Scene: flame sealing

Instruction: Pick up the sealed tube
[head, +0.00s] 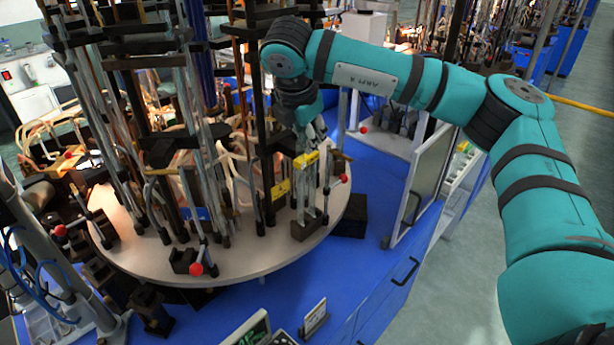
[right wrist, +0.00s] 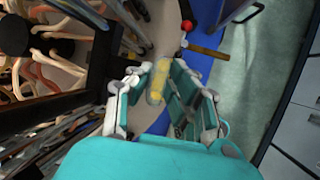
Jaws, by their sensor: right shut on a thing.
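The sealed tube is a slim clear glass tube with a yellow band (head: 306,159), upright at the right side of the round turntable (head: 270,268). Its lower end is at a dark block on the turntable; I cannot tell whether it touches the block. My right gripper (head: 308,140) reaches down from above and is shut on the tube near the yellow band. In the right wrist view the yellow part of the tube (right wrist: 158,82) lies between the two fingers (right wrist: 162,88). The fingers hide part of the glass. My left gripper is not in view.
Tall metal rods and dark clamps crowd the turntable left of my right gripper. Red-knobbed levers (head: 196,268) stick out at the rim. A blue cabinet top (head: 375,235) surrounds it, with a framed panel (head: 425,180) at the right. The floor at far right is open.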

